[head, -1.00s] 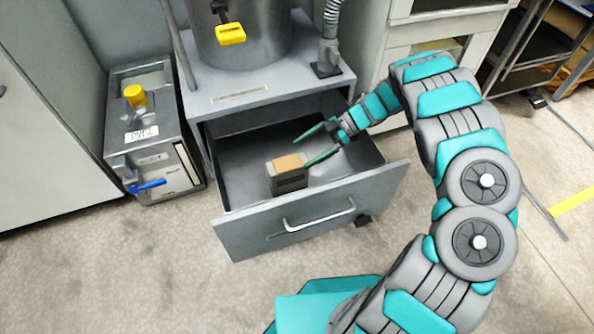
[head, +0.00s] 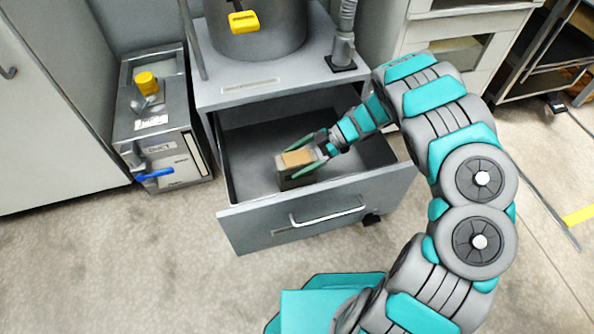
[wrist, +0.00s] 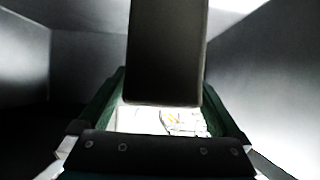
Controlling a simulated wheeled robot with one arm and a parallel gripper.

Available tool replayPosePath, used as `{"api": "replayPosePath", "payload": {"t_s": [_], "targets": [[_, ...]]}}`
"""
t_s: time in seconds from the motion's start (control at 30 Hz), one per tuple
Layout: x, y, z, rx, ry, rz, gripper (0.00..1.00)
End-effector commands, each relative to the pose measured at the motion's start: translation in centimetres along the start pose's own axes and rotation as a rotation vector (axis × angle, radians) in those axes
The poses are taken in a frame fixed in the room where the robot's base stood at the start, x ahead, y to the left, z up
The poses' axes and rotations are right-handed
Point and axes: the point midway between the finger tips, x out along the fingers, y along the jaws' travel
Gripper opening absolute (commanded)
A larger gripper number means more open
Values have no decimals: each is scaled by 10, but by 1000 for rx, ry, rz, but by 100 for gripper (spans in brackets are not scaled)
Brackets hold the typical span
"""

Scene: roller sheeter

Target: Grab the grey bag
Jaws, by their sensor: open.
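A small boxy grey bag with a tan top (head: 297,159) stands in the open drawer (head: 240,181). My gripper (head: 289,163) is open inside the drawer, with one green finger on each side of the bag. In the wrist view a dark upright block (wrist: 166,50), seemingly the bag, fills the space between the fingers of my gripper (wrist: 165,88). I cannot tell whether the fingers touch it.
The drawer front with its handle (head: 328,213) stands out towards me. A grey cylinder (head: 257,30) sits on the cabinet above. A metal box with yellow and blue valves (head: 165,140) stands to the left. The floor in front is clear.

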Motion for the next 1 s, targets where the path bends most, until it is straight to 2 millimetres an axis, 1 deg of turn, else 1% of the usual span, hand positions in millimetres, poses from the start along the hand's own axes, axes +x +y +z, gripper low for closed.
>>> {"api": "replayPosePath", "payload": {"t_s": [0.1,0.13,1.0], "targets": [[0,0,0,0,0,0,100],[0,0,0,0,0,0,98],[0,0,0,0,0,0,0]]}}
